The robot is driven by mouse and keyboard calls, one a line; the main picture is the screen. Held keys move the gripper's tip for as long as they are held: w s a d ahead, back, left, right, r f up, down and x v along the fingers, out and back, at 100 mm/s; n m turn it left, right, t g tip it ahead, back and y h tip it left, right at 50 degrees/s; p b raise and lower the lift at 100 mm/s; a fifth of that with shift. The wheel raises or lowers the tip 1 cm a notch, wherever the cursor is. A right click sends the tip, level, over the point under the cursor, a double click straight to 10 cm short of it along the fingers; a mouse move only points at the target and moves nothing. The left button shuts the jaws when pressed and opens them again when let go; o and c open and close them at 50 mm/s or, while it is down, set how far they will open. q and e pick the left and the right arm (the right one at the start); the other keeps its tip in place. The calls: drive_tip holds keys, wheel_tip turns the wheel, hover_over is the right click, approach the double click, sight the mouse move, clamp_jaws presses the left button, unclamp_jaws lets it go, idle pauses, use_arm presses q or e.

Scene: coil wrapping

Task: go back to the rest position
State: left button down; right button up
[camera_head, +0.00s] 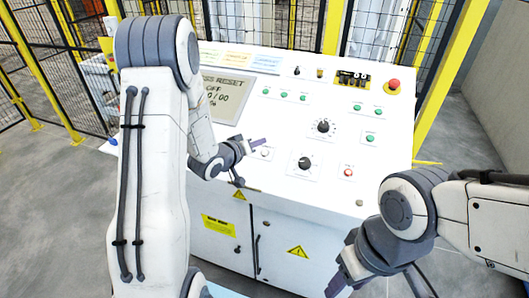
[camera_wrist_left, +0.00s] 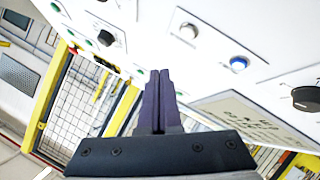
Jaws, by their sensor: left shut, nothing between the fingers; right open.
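My left gripper (camera_head: 258,142) is in front of the white control panel (camera_head: 330,100), just right of the screen and close to a white button (camera_head: 264,153). Its purple fingers are shut with nothing between them, as the left wrist view (camera_wrist_left: 159,95) also shows. I cannot tell from the head view whether it touches the panel. My right gripper (camera_head: 337,285) is low at the bottom edge, in front of the cabinet and pointing down. It is open, and part of it is hidden or cut off.
A white button (camera_wrist_left: 188,31) and a blue button (camera_wrist_left: 239,64) face the left wrist camera. Yellow-framed fencing (camera_head: 440,80) stands behind. Grey floor is free at right.

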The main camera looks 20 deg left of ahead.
use_arm(q)
drive_tip(key=s+d+m+g+y+b, duration=0.15)
drive_tip(key=s+d+m+g, duration=0.25)
drive_tip(key=d, duration=0.6)
drive_tip(key=s+d+m+g+b, duration=0.1)
drive_tip(key=s+d+m+g, duration=0.3)
drive_tip(key=s, duration=1.1)
drive_tip(key=s+d+r+m+g+b, duration=0.1)
drive_tip(key=s+d+m+g, duration=0.3)
drive_tip(key=s, duration=1.2)
drive_tip(key=shift+s+d+g+y+b, duration=0.3)
drive_tip(key=shift+d+g+y+b, duration=0.15)
drive_tip(key=shift+d+g, duration=0.25)
use_arm(e)
wheel_tip(320, 180, down, 4)
drive_tip(key=shift+f, duration=0.15)
use_arm(q)
drive_tip(key=shift+r, duration=0.1)
use_arm(e)
drive_tip(key=shift+c, duration=0.6)
drive_tip(key=shift+s, duration=0.1)
